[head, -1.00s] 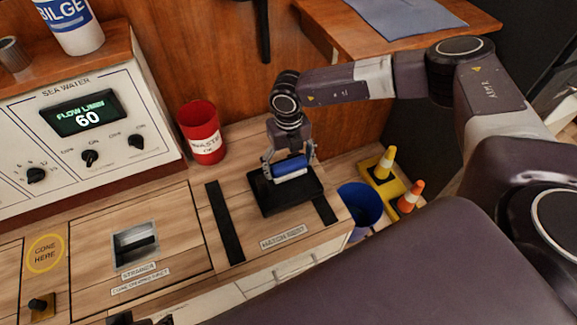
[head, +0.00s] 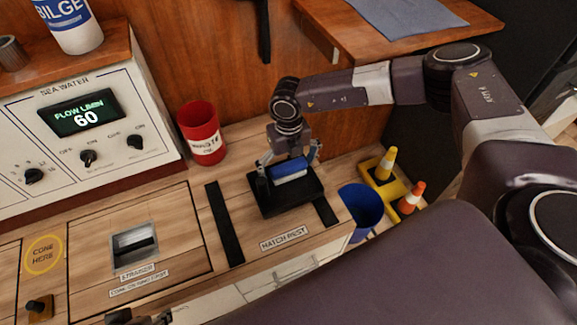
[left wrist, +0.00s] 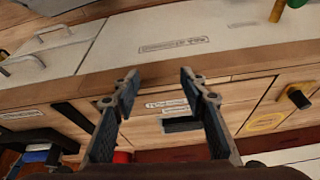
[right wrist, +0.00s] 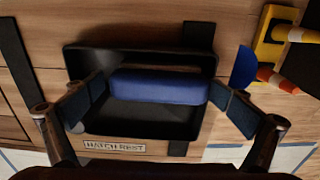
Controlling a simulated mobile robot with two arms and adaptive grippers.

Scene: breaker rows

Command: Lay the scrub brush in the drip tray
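The scrub brush (head: 289,170), blue on top with a pale underside, lies inside the black drip tray (head: 296,207) on the counter. In the right wrist view the brush (right wrist: 158,86) lies lengthwise across the tray (right wrist: 140,124). My right gripper (head: 288,168) is low over the tray, its fingers spread beyond the brush's two ends; they look open, with contact hard to judge. My left gripper (left wrist: 159,88) is open and empty above the counter front; only a bit of it shows at the head view's bottom edge. The brush's underside is mostly hidden.
A red waste cup (head: 202,132) stands behind and left of the tray. The strainer hatch (head: 135,245) is to the left. Black strips flank the tray.

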